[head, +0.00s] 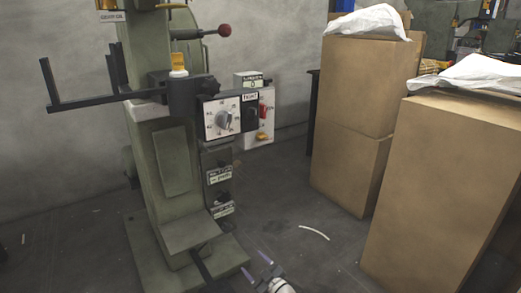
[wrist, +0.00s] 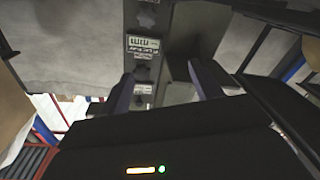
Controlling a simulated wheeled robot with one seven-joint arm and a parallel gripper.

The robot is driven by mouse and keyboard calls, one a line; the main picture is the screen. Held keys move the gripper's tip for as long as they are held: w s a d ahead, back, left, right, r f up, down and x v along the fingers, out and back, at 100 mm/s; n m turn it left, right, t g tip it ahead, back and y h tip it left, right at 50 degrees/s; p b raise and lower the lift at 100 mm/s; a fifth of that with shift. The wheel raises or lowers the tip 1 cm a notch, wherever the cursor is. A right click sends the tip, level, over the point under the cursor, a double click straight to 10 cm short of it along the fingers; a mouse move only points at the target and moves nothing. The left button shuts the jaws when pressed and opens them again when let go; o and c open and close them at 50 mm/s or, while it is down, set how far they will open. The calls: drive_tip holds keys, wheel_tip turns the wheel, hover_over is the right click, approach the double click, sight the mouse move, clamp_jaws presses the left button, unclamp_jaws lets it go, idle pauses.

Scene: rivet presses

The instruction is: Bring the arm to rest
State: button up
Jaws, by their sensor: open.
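My gripper (head: 256,265) shows at the bottom of the head view, low in front of the base of a green rivet press (head: 170,160). Its two fingers stand apart with nothing between them. In the wrist view my gripper (wrist: 160,90) is open, with dark fingers on either side of the press's labelled dark column (wrist: 143,45). I cannot tell from these frames how far the fingertips are from the press. Most of my arm is out of the head view.
Tall cardboard boxes (head: 360,110) (head: 440,190) stand at the right. A white curved strip (head: 314,232) lies on the open floor between.

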drive_tip(key=s+a+r+m+g+p, duration=0.15)
drive_tip(key=s+r+m+g, duration=0.75)
drive_tip(key=m, duration=0.9)
drive_tip(key=s+a+r+m+g+p, duration=0.15)
drive_tip(key=s+r+m+g, duration=0.55)
drive_tip(key=m, duration=1.1)
drive_tip(key=s+d+r+n+t+h+p, duration=0.2)
drive_tip(key=s+d+r+n+h, duration=0.3)
drive_tip(key=s+d+r+n, duration=0.5)
drive_tip(key=s+d+r+n+t+h+p, duration=0.2)
drive_tip(key=s+d+r+n+t+h, duration=0.3)
drive_tip(key=s+d+r+n, duration=0.5)
wheel_tip(320, 180, up, 8)
drive_tip(key=s+n+h, duration=0.1)
drive_tip(key=n, duration=0.2)
drive_tip(key=shift+s+d+f+n+p, duration=0.15)
drive_tip(key=shift+s+f+n+p, duration=0.15)
drive_tip(key=shift+s+p, duration=0.1)
